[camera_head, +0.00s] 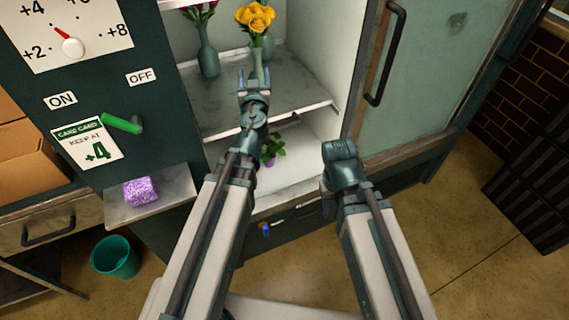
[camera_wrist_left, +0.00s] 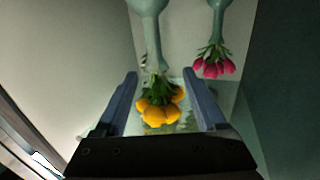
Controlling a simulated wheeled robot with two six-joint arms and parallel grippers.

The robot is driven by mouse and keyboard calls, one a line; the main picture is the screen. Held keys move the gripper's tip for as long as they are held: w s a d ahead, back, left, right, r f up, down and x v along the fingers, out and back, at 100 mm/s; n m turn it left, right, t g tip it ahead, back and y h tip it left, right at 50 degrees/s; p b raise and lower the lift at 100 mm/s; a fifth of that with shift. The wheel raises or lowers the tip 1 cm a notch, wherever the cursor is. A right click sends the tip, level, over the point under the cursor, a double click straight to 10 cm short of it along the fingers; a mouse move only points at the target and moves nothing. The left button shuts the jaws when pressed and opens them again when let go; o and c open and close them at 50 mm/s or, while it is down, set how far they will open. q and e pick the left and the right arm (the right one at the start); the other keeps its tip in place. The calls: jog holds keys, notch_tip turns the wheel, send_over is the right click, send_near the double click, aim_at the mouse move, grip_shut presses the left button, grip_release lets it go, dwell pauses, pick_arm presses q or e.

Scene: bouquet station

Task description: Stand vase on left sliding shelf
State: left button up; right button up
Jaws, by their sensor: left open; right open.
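A grey-green vase (camera_head: 257,62) with yellow flowers (camera_head: 256,17) stands on the marbled shelf (camera_head: 300,95) inside the open cabinet. My left gripper (camera_head: 253,80) is open in front of this vase. In the left wrist view, which appears upside down, the yellow flowers (camera_wrist_left: 160,108) and the vase neck (camera_wrist_left: 152,45) appear between the spread fingers (camera_wrist_left: 162,95), with no visible grip. A second vase (camera_head: 208,58) with pink flowers stands to the left on the shelf. My right gripper (camera_head: 340,152) is open and empty outside the cabinet, right of its opening.
A leafy stem with a purple bloom (camera_head: 271,148) is in the lower compartment, partly behind my left arm. The glass door (camera_head: 425,75) stands at the right. A side ledge (camera_head: 165,195) holds a purple block (camera_head: 140,191).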

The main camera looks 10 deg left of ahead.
pick_arm(q)
jog(key=s+d+f+g+y, duration=0.2)
jog(key=s+d+f+g, duration=0.1)
jog(key=s+f+g, duration=0.85)
jog(key=s+d+f+m+g+h, duration=0.2)
jog(key=s+d+f+m+g, duration=0.1)
jog(key=s+d+f, duration=0.2)
jog(key=s+d+f+m+g+h, duration=0.3)
jog(key=s+d+f, duration=0.2)
jog(key=s+d, duration=0.2)
jog(key=s, duration=0.2)
jog(key=shift+s+d+m, duration=0.15)
jog(key=shift+s+m, duration=0.15)
jog(key=shift+s, duration=0.1)
notch_tip(320, 180, up, 9)
jog(key=p, duration=0.9)
jog(key=shift+r, duration=0.2)
